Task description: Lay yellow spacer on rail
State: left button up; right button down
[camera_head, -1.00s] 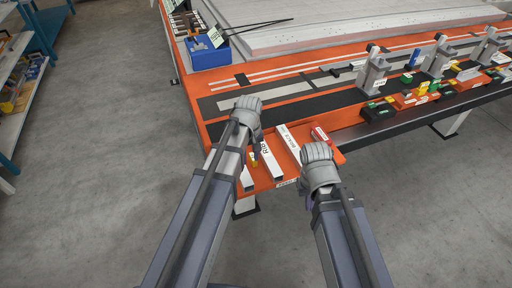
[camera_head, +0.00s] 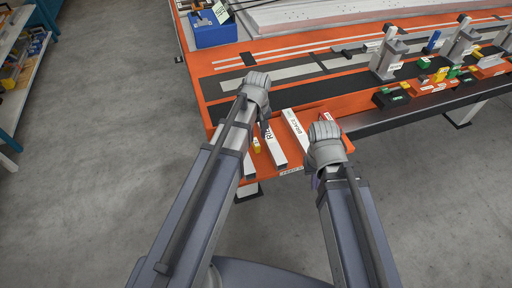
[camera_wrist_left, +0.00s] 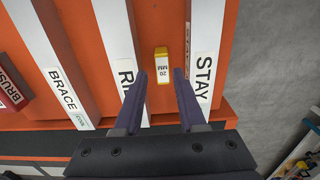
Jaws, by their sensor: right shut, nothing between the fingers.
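The yellow spacer (camera_wrist_left: 162,65), with a white "20 MM" label, lies on the orange tabletop between two white bars; it shows small in the head view (camera_head: 256,146). My left gripper (camera_wrist_left: 163,75) is open and empty in the left wrist view, with its dark fingers apart and pointing towards the spacer, one to each side of its line. In the head view my left gripper (camera_head: 256,88) is over the near-left table corner, its fingertips hidden. My right gripper (camera_head: 326,146) is shut and empty at the table's near edge. I cannot tell which strip or bar is the rail.
White bars labelled STAY (camera_wrist_left: 203,70), RI-something (camera_wrist_left: 122,50) and BRACE (camera_wrist_left: 58,80) lie around the spacer. A blue bin (camera_head: 214,30) stands at the back left; grey uprights (camera_head: 388,60) stand at the right.

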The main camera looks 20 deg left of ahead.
aim_at(256, 142)
pick_arm(q)
jog(key=f+b, duration=0.5)
jog(key=shift+w+a+f, duration=0.1)
jog(key=shift+a, duration=0.15)
jog(key=shift+c, duration=0.2)
grip_shut()
